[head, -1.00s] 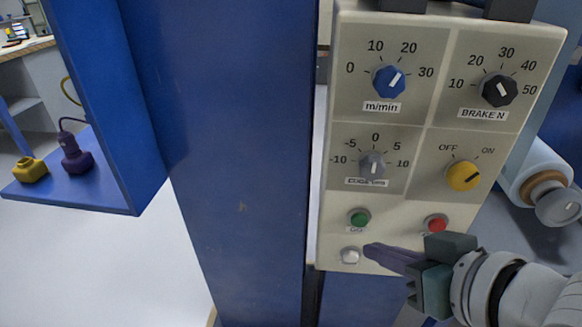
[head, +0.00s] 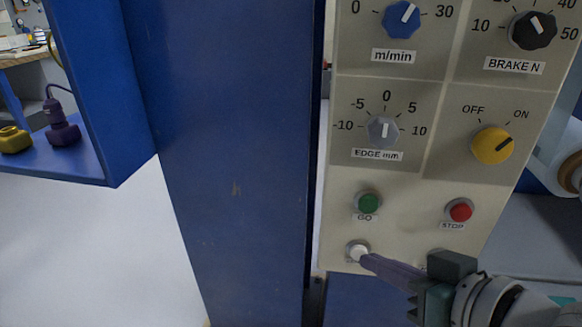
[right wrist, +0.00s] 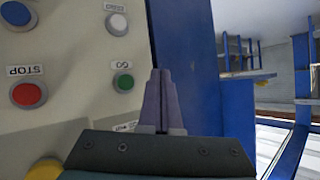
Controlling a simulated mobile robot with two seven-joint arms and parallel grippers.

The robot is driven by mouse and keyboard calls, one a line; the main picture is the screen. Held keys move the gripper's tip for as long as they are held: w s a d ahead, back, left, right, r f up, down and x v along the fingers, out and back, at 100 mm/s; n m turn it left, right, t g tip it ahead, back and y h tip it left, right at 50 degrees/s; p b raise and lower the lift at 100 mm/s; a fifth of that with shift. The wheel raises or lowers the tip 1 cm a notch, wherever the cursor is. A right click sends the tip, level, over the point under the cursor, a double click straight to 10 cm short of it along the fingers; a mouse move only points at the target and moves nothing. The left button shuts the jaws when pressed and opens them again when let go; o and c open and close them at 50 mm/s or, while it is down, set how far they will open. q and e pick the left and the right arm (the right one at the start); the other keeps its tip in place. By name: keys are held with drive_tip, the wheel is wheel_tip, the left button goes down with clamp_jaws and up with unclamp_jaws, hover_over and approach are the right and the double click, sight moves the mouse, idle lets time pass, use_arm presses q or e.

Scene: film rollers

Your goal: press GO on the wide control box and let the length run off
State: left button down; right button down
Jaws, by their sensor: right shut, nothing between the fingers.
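The cream control box (head: 420,235) fills the right of the head view. Its green GO button (head: 368,201) is at the lower left, with the red STOP button (head: 459,210) to its right. A white button (head: 358,250) sits below GO. My right gripper (head: 368,263) is shut and empty, its purple fingertips at the white button's lower right edge; I cannot tell whether they touch. In the right wrist view the panel is upside down, and the shut fingers (right wrist: 161,75) lie beside the green GO button (right wrist: 123,82). My left gripper is not in view.
The yellow OFF/ON knob (head: 493,145) points toward ON. Blue, black and grey dials sit above. A blue post (head: 230,150) stands just left of the box. A blue shelf (head: 85,168) at far left holds a yellow and a purple object. A roller shows at the right edge.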

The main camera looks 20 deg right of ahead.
sight(368, 205)
drive_tip(key=shift+w+d+b, duration=0.6)
drive_tip(key=shift+w+d, duration=0.15)
drive_tip(key=shift+w, duration=0.5)
drive_tip(key=shift+w+d+b, duration=0.6)
drive_tip(key=shift+w+d, duration=0.2)
drive_tip(key=shift+w, duration=0.4)
drive_tip(key=shift+w+d+b, duration=0.6)
drive_tip(key=shift+w+d, duration=0.15)
drive_tip(key=shift+w, duration=0.5)
drive_tip(key=shift+w, duration=0.1)
drive_tip(key=shift+w+d, duration=0.2)
drive_tip(key=shift+w, duration=0.05)
